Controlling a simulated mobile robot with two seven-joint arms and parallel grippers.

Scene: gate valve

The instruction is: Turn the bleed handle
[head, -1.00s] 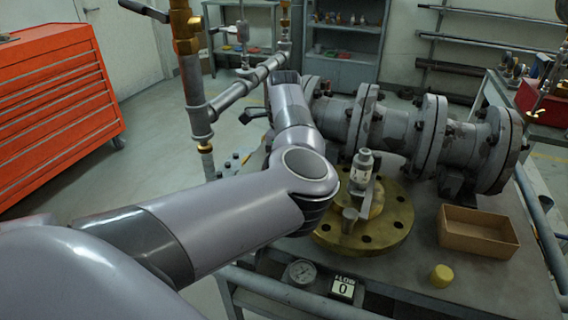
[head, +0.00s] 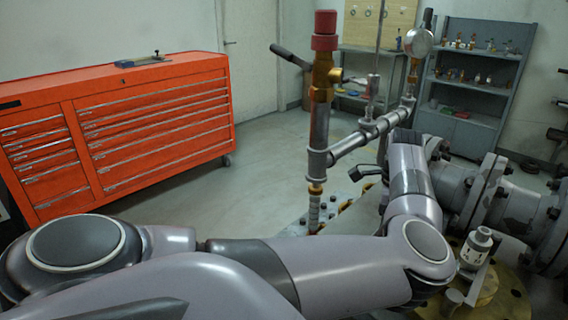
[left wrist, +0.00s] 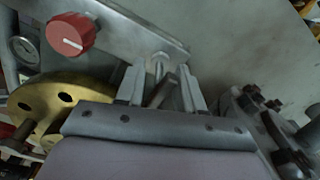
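A black lever handle (head: 290,57) sticks out to the left from a brass valve body (head: 321,78) under a red cap, on the vertical pipe in the head view. I take it for the bleed handle, but cannot be sure. My left arm reaches across the head view, and its gripper is hidden behind my own links, right of and below that lever. In the left wrist view my left gripper (left wrist: 160,88) has its two fingers apart. A thin metal stem (left wrist: 159,65) shows between or just beyond them; contact cannot be told. My right gripper is not in view.
A red knob (left wrist: 71,34) on a grey plate and a brass flange (left wrist: 50,105) lie left of the gripper in the wrist view. The large flanged pipe (head: 510,200) stands at right. A pressure gauge (head: 418,42) tops the pipework. A red tool chest (head: 120,125) stands across open floor.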

